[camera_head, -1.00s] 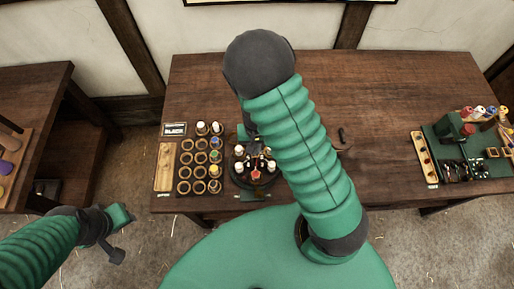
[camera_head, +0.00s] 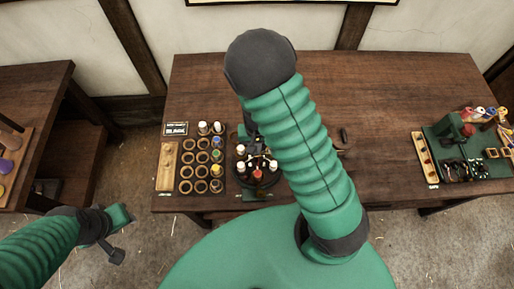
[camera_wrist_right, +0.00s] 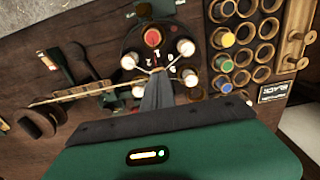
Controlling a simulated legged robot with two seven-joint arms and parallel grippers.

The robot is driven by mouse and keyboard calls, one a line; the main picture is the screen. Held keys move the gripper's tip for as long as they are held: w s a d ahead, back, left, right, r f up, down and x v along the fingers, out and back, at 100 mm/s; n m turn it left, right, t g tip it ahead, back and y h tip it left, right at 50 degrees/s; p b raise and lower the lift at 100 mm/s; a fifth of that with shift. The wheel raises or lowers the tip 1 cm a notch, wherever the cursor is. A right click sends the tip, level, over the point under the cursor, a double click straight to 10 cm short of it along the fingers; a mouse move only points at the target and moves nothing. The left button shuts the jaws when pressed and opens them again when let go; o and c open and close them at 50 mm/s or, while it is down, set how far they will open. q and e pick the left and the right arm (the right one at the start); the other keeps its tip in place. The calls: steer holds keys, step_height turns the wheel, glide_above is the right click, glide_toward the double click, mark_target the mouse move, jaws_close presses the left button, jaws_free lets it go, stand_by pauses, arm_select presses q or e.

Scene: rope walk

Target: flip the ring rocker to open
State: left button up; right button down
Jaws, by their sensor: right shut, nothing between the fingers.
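A round dark stand (camera_head: 244,181) sits near the table's front edge, with several white-topped pegs and a red-topped part (camera_wrist_right: 152,38) on it. In the wrist view the dark plate (camera_wrist_right: 165,58) carries white numbers. I cannot tell which part is the ring rocker. My right gripper (camera_wrist_right: 157,82) is shut and empty, its dark fingers pointing over the stand. In the head view my right arm hides part of the stand and most of that gripper. My left gripper (camera_head: 117,235) hangs empty left of the table; its jaw opening is unclear.
Left of the stand is a rack of rings (camera_head: 186,171), some holding coloured bobbins, with a sign reading BLACK (camera_head: 176,129) and a wooden strip (camera_head: 167,165). A green tool mat (camera_head: 432,138) lies at the right. The table (camera_head: 385,90) is bare at the back.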

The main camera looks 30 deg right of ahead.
steer(key=shift+a, duration=0.15)
steer(key=shift+d, duration=0.2)
steer(key=shift+d+f, duration=0.15)
steer(key=shift+f, duration=0.15)
steer(key=shift+a+f+b, duration=0.2)
steer(key=shift+f+b, duration=0.15)
steer(key=shift+b, duration=0.2)
